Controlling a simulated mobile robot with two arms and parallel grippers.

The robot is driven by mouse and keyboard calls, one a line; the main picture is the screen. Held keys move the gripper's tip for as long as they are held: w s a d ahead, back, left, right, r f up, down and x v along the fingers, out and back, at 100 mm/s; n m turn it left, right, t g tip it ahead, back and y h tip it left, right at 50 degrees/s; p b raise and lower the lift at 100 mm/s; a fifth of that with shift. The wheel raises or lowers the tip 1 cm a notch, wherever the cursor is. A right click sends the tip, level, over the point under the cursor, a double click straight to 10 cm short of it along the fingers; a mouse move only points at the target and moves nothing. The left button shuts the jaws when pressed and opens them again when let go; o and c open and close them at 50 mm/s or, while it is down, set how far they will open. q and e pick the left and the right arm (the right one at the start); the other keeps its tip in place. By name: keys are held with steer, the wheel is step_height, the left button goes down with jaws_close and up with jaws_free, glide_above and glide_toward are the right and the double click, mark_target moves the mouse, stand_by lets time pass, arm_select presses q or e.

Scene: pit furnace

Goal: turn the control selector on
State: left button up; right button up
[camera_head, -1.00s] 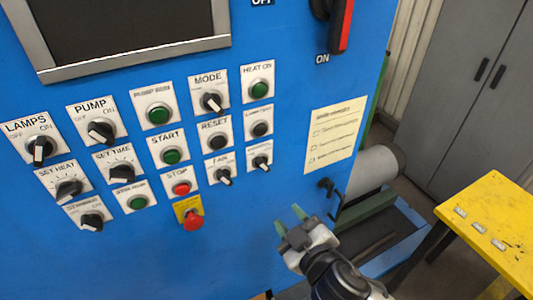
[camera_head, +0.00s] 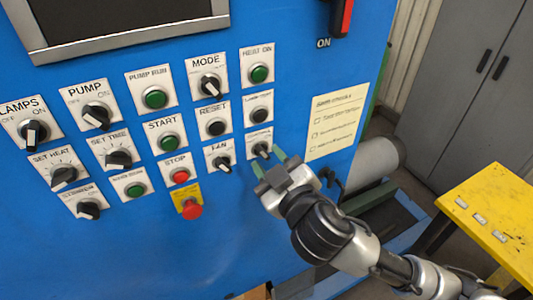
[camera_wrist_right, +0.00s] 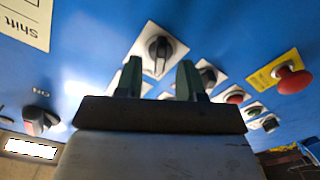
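The control selector (camera_head: 261,149) is a small black rotary knob on a white plate, at the lower right of the blue panel's rows of controls. Its label is blurred and partly legible. My right gripper (camera_head: 268,160) is open and empty, with its two green fingers pointing at the panel just below and right of the knob. In the right wrist view the selector knob (camera_wrist_right: 159,48) lies ahead between the two spread fingertips (camera_wrist_right: 159,66), apart from them. My left gripper is not in view.
The fan selector (camera_head: 222,162) sits left of the control selector, with a black button (camera_head: 259,113) above. A red emergency stop (camera_head: 192,209) protrudes lower left. A paper checklist (camera_head: 337,120) is to the right. A yellow table (camera_head: 495,215) stands at the right.

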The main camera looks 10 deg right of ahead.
steer(key=shift+x, duration=0.85)
steer(key=shift+c, duration=0.4)
jaws_close()
